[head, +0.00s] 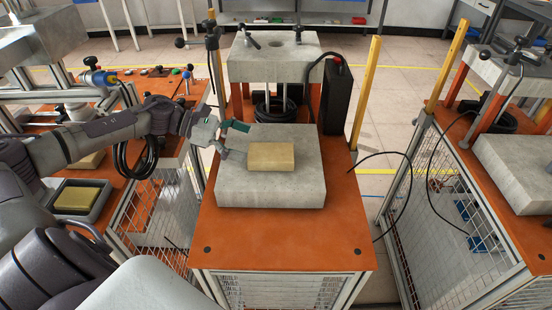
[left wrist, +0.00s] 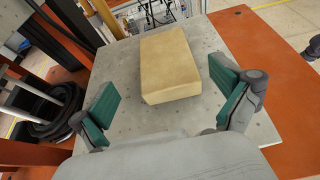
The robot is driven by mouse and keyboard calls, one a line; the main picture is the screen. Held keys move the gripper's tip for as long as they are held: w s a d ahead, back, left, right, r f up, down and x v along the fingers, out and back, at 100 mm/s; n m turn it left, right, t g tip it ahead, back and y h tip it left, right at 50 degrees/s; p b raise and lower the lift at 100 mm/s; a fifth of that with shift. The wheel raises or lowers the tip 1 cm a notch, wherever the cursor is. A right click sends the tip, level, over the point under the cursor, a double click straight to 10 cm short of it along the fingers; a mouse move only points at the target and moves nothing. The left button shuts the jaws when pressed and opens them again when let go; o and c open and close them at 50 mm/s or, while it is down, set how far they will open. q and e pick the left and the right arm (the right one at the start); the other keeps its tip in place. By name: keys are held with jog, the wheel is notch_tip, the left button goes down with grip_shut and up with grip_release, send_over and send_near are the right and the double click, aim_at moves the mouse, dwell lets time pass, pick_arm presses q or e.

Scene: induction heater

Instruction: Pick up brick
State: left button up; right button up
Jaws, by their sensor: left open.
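A tan brick (head: 271,157) lies flat on the grey block (head: 301,194) of the middle orange-topped stand. In the left wrist view the brick (left wrist: 171,65) sits on the grey plate, ahead of and between my fingers. My left gripper (head: 230,138) reaches in from the left, at the left edge of the grey block, beside the brick. It is open, and its two green-padded fingers stand apart in the left wrist view (left wrist: 168,108). Nothing is between the pads, and the brick is not touched. My right gripper is not in view.
A heater frame with a grey top block (head: 274,60) and a black coil (head: 276,108) stands behind the brick. A black box (head: 337,98) and a yellow post (head: 366,85) are to the right. Another tan brick (head: 76,198) lies in a dark tray at left. The orange front surface (head: 280,238) is clear.

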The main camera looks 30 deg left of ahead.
aim_at(268, 152)
pick_arm(q)
jog(key=p+x, duration=0.1)
jog(key=x, duration=0.2)
jog(key=p+x, duration=0.2)
jog(key=x, duration=0.2)
jog(key=shift+s+d, duration=0.15)
jog(key=shift+s, duration=0.1)
jog(key=shift+d+f, duration=0.1)
jog(key=shift+f, duration=0.1)
jog(key=c, duration=1.3)
